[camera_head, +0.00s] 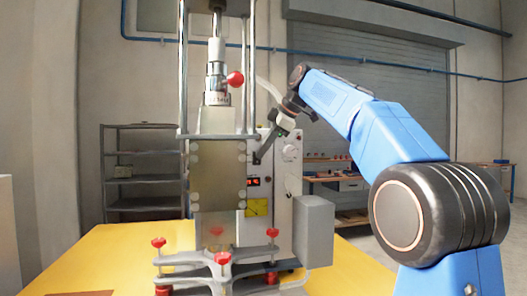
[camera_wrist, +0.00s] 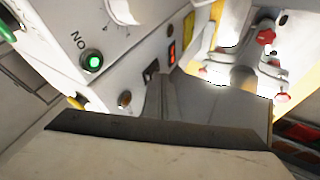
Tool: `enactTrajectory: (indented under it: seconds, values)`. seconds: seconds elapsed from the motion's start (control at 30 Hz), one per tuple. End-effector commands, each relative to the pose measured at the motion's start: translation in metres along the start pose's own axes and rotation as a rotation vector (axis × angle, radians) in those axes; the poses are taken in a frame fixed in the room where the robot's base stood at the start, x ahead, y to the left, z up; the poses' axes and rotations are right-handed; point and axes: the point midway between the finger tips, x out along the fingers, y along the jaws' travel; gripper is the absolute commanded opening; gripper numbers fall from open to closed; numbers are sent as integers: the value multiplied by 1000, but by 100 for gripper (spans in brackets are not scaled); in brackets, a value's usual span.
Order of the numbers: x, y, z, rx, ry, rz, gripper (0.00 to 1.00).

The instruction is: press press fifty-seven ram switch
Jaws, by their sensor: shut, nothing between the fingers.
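The press (camera_head: 218,165) stands on a yellow table, with a white control box (camera_head: 290,165) behind it on the right. The box carries a red display (camera_head: 253,181), which also shows in the wrist view (camera_wrist: 172,52). A small dark switch (camera_wrist: 151,70) sits beside the display; no label on it can be read, so I cannot tell if it is the ram switch. My gripper (camera_head: 258,158) is shut and empty, pointing down-left close to the box's front. In the wrist view its grey fingers (camera_wrist: 167,80) end near the switch; contact cannot be told.
A lit green button (camera_wrist: 92,62) marked "ON" and a round dark button (camera_wrist: 125,99) are on the same panel. Red-knobbed clamps (camera_head: 222,257) surround the press base. A grey box (camera_head: 314,232) stands at its right. The yellow table (camera_head: 350,270) is clear at front right.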

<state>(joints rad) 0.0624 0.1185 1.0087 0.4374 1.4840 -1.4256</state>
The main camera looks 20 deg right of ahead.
Motion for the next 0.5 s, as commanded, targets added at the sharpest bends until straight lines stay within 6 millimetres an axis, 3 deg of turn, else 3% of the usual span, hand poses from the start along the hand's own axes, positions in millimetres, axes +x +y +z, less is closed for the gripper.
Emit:
enactTrajectory:
  seconds: [0.5]
  values:
    - [2,5,-1,0,1,-1,0]
